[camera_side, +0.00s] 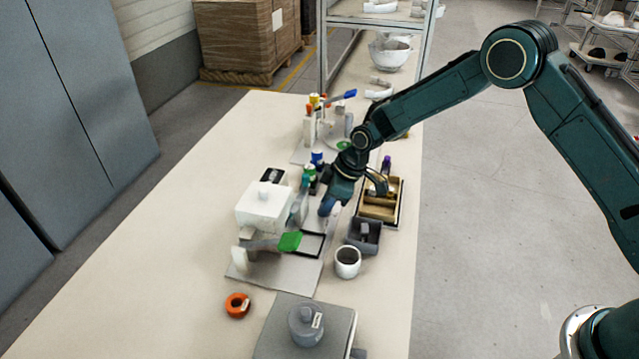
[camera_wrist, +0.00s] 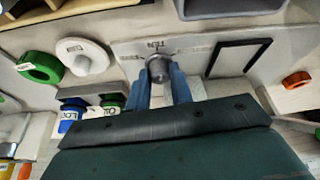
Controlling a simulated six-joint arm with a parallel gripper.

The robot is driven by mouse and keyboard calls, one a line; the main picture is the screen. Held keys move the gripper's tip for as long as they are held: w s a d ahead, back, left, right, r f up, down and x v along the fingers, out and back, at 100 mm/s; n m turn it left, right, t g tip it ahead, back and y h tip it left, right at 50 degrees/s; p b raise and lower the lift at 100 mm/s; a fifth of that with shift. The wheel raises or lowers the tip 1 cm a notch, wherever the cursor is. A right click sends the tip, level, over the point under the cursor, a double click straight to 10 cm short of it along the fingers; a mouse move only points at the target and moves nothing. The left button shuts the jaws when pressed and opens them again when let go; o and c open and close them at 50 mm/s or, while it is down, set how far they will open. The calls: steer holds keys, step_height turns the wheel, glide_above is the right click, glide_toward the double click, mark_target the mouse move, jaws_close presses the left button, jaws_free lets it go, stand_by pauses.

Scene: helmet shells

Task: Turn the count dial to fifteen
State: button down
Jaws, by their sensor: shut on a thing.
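The count dial (camera_wrist: 158,68) is a small grey knob on a pale plate in the wrist view. A label that seems to read TEN stands at its edge, with smaller, hard-to-read labels to its left and right. My gripper (camera_wrist: 160,82) has its blue fingers on either side of the knob, shut on it. Which label the dial points to is not clear. In the side view my gripper (camera_side: 328,207) reaches down beside the white machine (camera_side: 265,208), and the dial is hidden there.
A black square frame (camera_side: 312,245), a green-ended lever (camera_side: 290,241), a white cup (camera_side: 347,262), a grey bin (camera_side: 365,236) and a wooden tray (camera_side: 380,207) stand close by. An orange ring (camera_side: 237,305) lies nearer the front. The table's left side is clear.

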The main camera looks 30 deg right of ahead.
steer(key=m, duration=0.2)
steer(key=m+t+h, duration=0.1)
steer(key=m, duration=0.3)
steer(key=shift+s+a+h, duration=0.15)
steer(key=shift+a+h, duration=0.1)
steer(key=shift+h, duration=0.15)
steer(key=m+h, duration=0.1)
steer(key=m, duration=0.3)
steer(key=shift+m+t+h, duration=0.3)
steer(key=shift+t+h, duration=0.1)
steer(key=c, duration=1.2)
jaws_free()
steer(key=shift+c, duration=0.2)
steer(key=shift+r, duration=0.15)
steer(key=v, duration=1.3)
steer(key=shift+s+r, duration=0.2)
steer(key=shift+a, duration=0.1)
